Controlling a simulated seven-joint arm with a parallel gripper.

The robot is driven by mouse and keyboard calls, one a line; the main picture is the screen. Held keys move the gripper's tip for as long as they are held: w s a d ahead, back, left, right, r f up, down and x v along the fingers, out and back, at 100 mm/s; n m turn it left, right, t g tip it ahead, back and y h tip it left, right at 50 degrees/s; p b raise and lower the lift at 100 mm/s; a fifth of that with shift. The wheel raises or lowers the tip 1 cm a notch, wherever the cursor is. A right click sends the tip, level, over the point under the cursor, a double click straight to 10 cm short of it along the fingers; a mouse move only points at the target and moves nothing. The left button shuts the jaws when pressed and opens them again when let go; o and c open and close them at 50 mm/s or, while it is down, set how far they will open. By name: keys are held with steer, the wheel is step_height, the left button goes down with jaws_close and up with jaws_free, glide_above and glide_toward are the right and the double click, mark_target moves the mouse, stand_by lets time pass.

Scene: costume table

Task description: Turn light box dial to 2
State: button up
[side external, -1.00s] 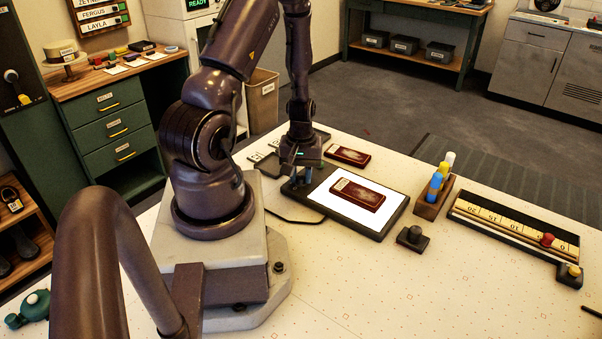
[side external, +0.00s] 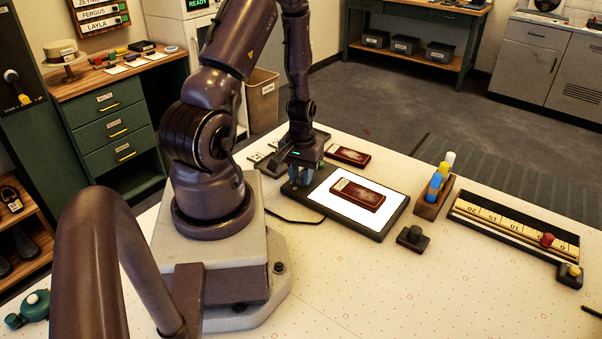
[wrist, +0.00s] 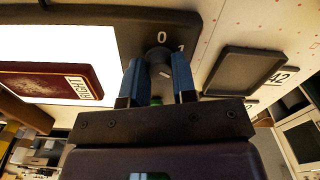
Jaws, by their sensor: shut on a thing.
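The light box (side external: 378,225) lies flat on the table with its white panel lit. A dark red booklet (side external: 360,194) lies on the panel, and it also shows in the wrist view (wrist: 50,82). The dial (wrist: 159,60) is a dark round knob on the box's frame, with 0 and 1 marked beside it; a 2 cannot be made out. My gripper (wrist: 156,80) points down at the dial, with one blue finger on each side of it, shut on it. In the side view my gripper (side external: 302,178) stands at the box's left end, hiding the dial.
A dark tray with a number card (wrist: 245,72) lies beside the light box. Another red booklet (side external: 347,155) lies behind it. A block with coloured pegs (side external: 434,198), a small dark knobbed stamp (side external: 412,238) and a ruler tray (side external: 510,228) stand to the right. The front table is clear.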

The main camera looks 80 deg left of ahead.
mark_target(299, 178)
steer(key=o, duration=0.9)
steer(key=shift+r, duration=0.1)
step_height(299, 178, up, 13)
steer(key=shift+f, duration=0.1)
steer(key=d+r+m+t, duration=0.2)
steer(key=d+r+m, duration=0.2)
steer(key=d+r, duration=0.2)
steer(key=w+d+r+m+t, duration=0.1)
steer(key=d+r+m, duration=0.3)
steer(key=d+r, duration=0.3)
steer(key=w+d+r+m+t, duration=0.1)
steer(key=d+r+m, duration=0.3)
steer(key=d, duration=0.6)
steer(key=shift+w+d+r+t, duration=0.15)
steer(key=shift+r+t, duration=0.25)
steer(key=shift+r, duration=0.2)
steer(key=shift+w+d+r+t, duration=0.1)
steer(key=shift+r+t, duration=0.3)
steer(key=shift+r, duration=0.15)
